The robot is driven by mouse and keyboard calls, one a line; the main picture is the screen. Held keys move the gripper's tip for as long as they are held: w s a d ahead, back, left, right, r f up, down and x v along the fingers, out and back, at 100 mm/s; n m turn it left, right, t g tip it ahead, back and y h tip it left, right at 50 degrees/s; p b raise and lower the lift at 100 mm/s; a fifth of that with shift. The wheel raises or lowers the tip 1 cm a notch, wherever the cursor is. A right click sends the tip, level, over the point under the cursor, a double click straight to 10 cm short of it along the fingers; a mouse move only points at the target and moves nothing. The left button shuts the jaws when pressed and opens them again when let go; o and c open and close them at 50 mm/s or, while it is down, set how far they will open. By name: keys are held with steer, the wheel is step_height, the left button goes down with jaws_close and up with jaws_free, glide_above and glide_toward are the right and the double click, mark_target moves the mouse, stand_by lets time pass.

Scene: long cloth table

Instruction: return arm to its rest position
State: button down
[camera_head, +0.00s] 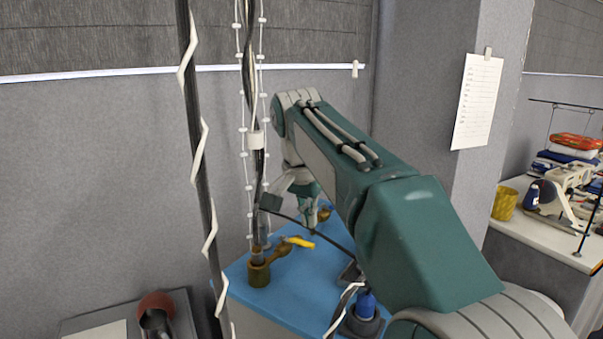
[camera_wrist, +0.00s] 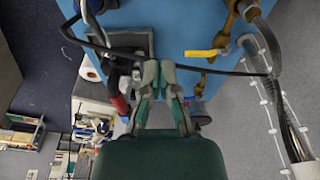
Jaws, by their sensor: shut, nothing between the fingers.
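My gripper (camera_head: 313,222) hangs from the end of my raised arm, above the blue-topped cabinet, and is partly hidden behind the arm in the head view. In the wrist view my gripper (camera_wrist: 158,68) shows its two green-grey fingers drawn together at the tips, with nothing held. The blue top (camera_wrist: 185,20) lies beyond the fingers there. I cannot tell the exact gap between the fingertips and that surface.
A yellow-handled valve (camera_head: 298,242) stands on the blue top (camera_head: 300,285), near a vertical pipe and dangling cables. A dark cable crosses close to the gripper. A grey wall (camera_head: 110,180) stands behind. At right, a cluttered table holds a yellow pot (camera_head: 505,203).

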steer(key=s+d+f+n+t+y, duration=0.1)
steer(key=s+d+f+n+t, duration=0.2)
steer(key=s+d, duration=0.85)
steer(key=s+d+f+n, duration=0.2)
steer(key=s+f+n, duration=0.1)
steer(key=s+f, duration=1)
steer(key=shift+s+d+t, duration=0.25)
steer(key=shift+t, duration=0.15)
